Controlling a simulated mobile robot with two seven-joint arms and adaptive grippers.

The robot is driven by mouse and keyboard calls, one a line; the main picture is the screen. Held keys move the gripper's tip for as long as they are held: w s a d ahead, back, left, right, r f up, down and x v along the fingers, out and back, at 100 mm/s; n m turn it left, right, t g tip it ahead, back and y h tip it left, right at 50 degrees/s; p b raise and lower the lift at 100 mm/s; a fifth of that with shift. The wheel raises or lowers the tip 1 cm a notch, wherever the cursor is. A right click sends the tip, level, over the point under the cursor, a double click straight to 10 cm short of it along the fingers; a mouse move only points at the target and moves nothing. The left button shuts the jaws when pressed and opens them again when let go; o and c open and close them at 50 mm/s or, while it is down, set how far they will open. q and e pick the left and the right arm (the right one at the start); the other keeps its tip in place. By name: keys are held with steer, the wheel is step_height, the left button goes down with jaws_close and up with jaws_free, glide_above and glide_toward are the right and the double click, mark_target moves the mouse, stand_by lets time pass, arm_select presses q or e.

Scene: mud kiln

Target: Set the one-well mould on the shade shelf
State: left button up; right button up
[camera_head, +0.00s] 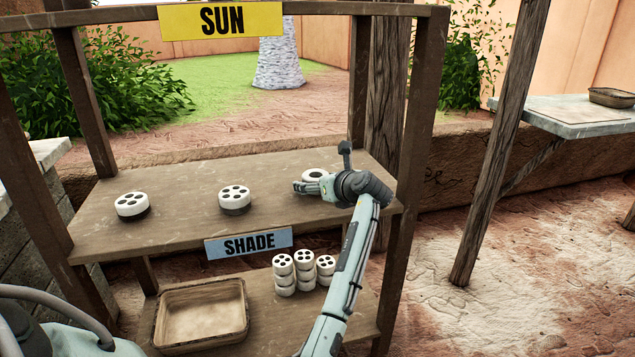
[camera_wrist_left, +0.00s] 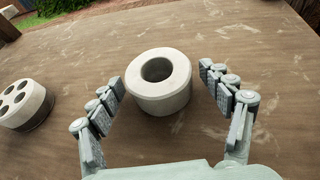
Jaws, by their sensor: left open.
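The one-well mould (camera_wrist_left: 177,97) is a white ring-like block with a single round hole. It stands on the middle board (camera_head: 165,225), near its right end, and shows partly behind my left gripper in the head view (camera_head: 316,173). My left gripper (camera_wrist_left: 160,80) is open, with a finger on either side of the mould and a visible gap to each. In the head view the left gripper (camera_head: 306,187) is low over the board. A blue SHADE sign (camera_head: 248,244) is on this board's front edge. My right gripper is not in view.
Two white moulds with several wells, one at left (camera_head: 131,205) and one at centre (camera_head: 234,198), stand on the same board. Below are an empty tray (camera_head: 203,345) and stacked multi-well moulds (camera_head: 283,274). A yellow SUN sign (camera_head: 221,20) is overhead. Wooden posts (camera_head: 412,160) frame the rack.

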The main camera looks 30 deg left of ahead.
arm_select(q)
steer(key=v, duration=0.4)
steer(key=shift+r, duration=0.1)
steer(key=v, duration=0.7)
steer(key=shift+s+d+p, duration=0.15)
steer(key=shift+p, duration=0.2)
steer(key=shift+s+d+r, duration=0.15)
steer(key=shift+d, duration=0.1)
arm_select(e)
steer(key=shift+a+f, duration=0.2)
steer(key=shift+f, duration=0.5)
